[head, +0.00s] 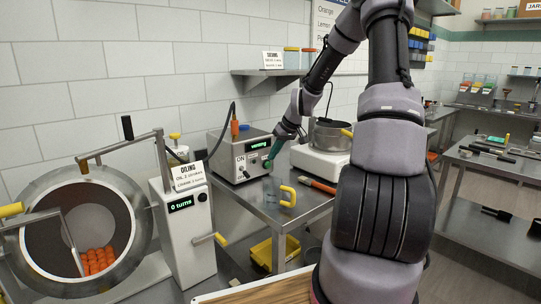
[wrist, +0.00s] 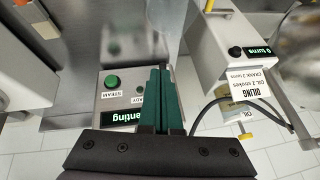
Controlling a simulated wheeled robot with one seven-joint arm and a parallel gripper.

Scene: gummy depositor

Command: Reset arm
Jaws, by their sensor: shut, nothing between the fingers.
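My arm reaches across the head view, and my gripper (head: 270,163) hangs just in front of a grey control box (head: 228,152) on the metal table (head: 254,190). Its green fingers (wrist: 161,75) are together in the wrist view, with nothing between them. In the wrist view the box has a green button (wrist: 112,82) marked STEAM and a lit green display (wrist: 119,117) whose visible letters read "enting". The fingers cover part of the box face. I cannot tell whether they touch it.
An oiling machine (head: 180,230) showing "0 turns" stands left, beside a round drum (head: 78,278) with orange pieces inside. A pot (head: 331,136) sits on a white unit (head: 318,162) behind my arm. A yellow clamp-like piece (head: 288,196) lies near the table's front. A yellow bin (head: 272,252) is below.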

